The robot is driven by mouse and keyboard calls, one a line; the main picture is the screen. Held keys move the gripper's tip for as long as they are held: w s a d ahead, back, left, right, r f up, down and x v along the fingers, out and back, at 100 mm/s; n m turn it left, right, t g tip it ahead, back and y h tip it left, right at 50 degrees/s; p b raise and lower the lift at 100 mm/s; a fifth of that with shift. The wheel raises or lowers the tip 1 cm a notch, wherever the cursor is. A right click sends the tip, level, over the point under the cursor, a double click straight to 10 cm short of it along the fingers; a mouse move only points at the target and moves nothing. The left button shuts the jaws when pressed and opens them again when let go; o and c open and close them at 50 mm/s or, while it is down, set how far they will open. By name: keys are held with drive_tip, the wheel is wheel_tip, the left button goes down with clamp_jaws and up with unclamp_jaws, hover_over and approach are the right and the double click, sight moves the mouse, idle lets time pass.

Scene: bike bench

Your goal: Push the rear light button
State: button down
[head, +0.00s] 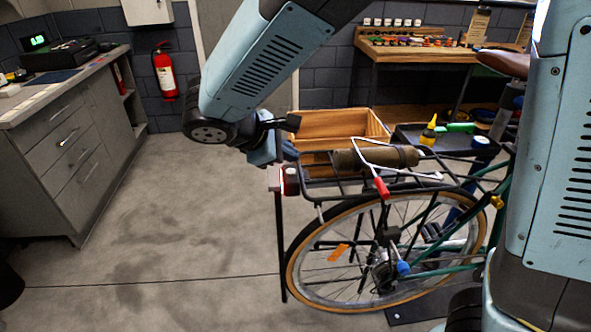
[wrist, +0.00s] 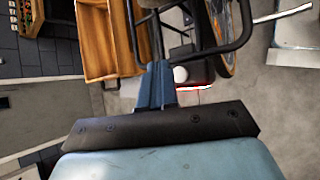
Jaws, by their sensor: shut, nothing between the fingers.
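The rear light (head: 291,181) is a small dark red unit at the back end of the bicycle's rear rack (head: 335,182). In the wrist view the rear light (wrist: 203,70) shows a dark body with a bright red strip along its lower edge. A round pale button (wrist: 180,75) shows on it, just right of my fingers. My gripper (head: 290,150) is shut and empty, just above the light in the head view. In the wrist view my gripper (wrist: 157,68) points towards the rack's end. I cannot tell whether the fingers touch the light.
A tool tray (head: 460,143) is at the right. Floor left of the wheel (head: 300,262) is clear.

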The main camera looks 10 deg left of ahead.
sight(288, 173)
drive_tip(key=shift+r, duration=2.4)
